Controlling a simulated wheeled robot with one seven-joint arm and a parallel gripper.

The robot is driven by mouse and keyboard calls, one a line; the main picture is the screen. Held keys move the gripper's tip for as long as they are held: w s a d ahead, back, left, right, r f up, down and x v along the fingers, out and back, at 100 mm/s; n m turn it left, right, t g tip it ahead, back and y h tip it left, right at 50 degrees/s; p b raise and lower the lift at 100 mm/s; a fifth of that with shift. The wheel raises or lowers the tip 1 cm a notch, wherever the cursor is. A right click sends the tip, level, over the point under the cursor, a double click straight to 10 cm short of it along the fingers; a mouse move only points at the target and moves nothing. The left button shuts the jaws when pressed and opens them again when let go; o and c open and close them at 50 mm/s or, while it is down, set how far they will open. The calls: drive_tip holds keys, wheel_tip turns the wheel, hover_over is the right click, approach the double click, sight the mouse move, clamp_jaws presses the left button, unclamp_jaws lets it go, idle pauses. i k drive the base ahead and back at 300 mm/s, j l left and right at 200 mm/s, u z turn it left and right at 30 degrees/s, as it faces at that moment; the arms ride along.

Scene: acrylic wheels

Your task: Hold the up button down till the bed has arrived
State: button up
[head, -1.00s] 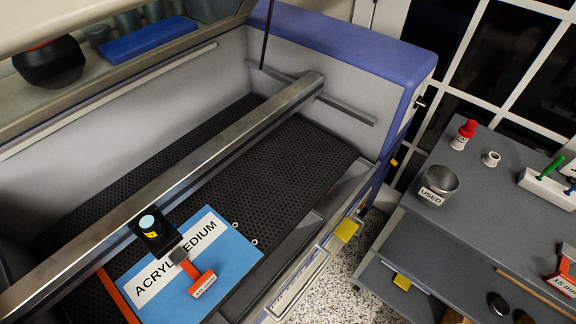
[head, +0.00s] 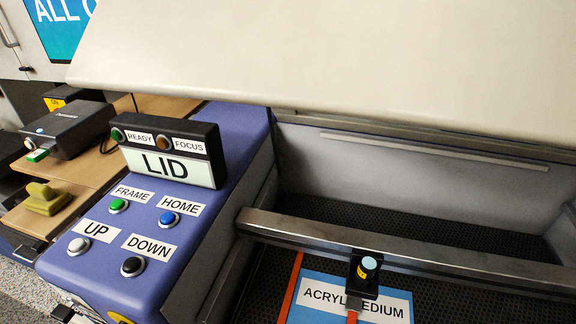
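In the head view, the UP button (head: 78,246) is a white push button in a metal ring. It sits at the front left of the blue control panel (head: 200,215). The black DOWN button (head: 132,266) is beside it on the right. The bed (head: 480,235) is a black honeycomb surface inside the machine. On it lies a blue acrylic sheet (head: 320,283) labelled ACRYLIC MEDIUM, partly under the dark laser head (head: 364,277). The display (head: 170,165) reads LID.
A green FRAME button (head: 118,206) and a blue HOME button (head: 169,218) sit behind UP and DOWN. The large pale lid (head: 330,60) is raised over the bed. A wooden stand with a dark device (head: 75,130) is at the left.

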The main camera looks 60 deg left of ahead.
sight(77, 245)
drive_tip(key=u, duration=2.35)
